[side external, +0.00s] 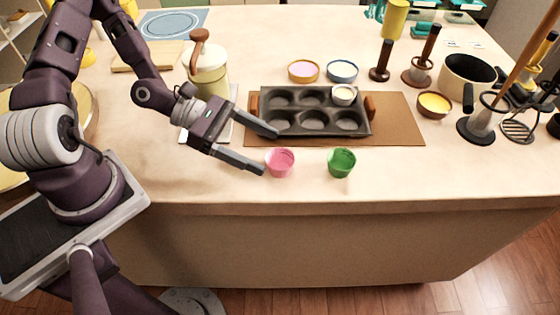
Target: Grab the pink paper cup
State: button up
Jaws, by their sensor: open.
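The pink paper cup (280,163) stands upright on the counter, in front of the muffin tin. My gripper (270,152) reaches in from the left with its two fingers spread apart. Its fingertips are close to the left side of the pink cup, one tip near the tin's edge and the other just left of the cup. No hold on the cup shows; whether a finger touches it I cannot tell.
A green paper cup (341,163) stands to the right of the pink one. The dark muffin tin (318,113) sits on a brown mat (400,120) behind, with a cream cup (344,95) in one compartment. The counter's front is clear.

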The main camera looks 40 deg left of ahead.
aim_at(275, 157)
jog(key=x, duration=0.5)
jog(key=shift+s+d+f, duration=0.15)
jog(key=shift+s, duration=0.05)
jog(key=c, duration=1.4)
jog(key=shift+o, duration=0.2)
